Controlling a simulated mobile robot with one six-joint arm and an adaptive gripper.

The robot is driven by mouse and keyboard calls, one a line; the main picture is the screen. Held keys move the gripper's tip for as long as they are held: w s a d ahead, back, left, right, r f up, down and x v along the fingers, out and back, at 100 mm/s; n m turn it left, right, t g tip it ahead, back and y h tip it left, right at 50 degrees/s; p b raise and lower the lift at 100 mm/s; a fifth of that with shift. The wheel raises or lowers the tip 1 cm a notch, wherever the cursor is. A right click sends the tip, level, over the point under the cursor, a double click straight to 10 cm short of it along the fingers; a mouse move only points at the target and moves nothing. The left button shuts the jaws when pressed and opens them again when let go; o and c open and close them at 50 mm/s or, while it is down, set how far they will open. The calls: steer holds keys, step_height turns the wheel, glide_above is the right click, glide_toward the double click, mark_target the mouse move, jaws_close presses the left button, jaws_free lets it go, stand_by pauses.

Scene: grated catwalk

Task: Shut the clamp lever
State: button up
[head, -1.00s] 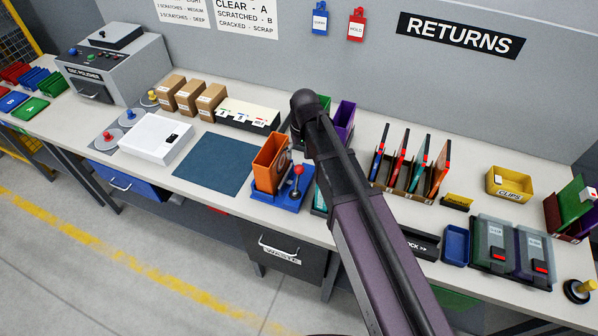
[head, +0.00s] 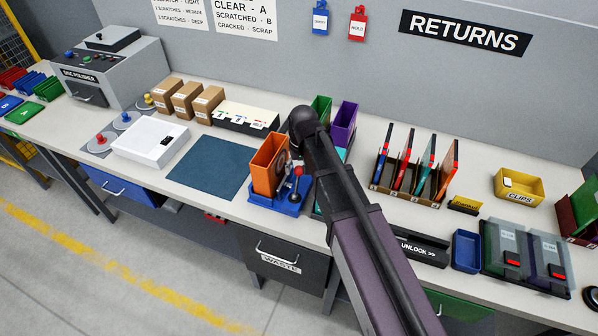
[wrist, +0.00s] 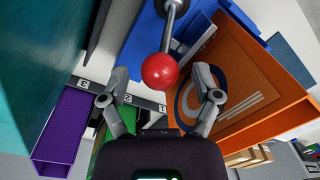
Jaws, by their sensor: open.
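The clamp lever (head: 298,184) is a thin metal rod with a red ball knob (wrist: 160,71), standing about upright on a blue clamp base (head: 266,207). The base holds an orange bin (head: 265,170), which also shows in the wrist view (wrist: 255,85) with a round grey emblem on its side. My gripper (wrist: 160,98) is open in the wrist view, its two fingers spread on either side of the knob's line. The knob appears just ahead of and between the fingertips; contact cannot be told.
A purple bin (head: 343,122) and a green bin (head: 320,108) stand behind my arm. A rack of upright cases (head: 410,180) is to the right. A blue-grey mat (head: 208,168) lies clear to the left. A waste drawer (head: 290,262) is below the bench front.

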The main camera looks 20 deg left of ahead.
steer(key=shift+f, duration=0.1)
steer(key=shift+c, duration=0.2)
jaws_close()
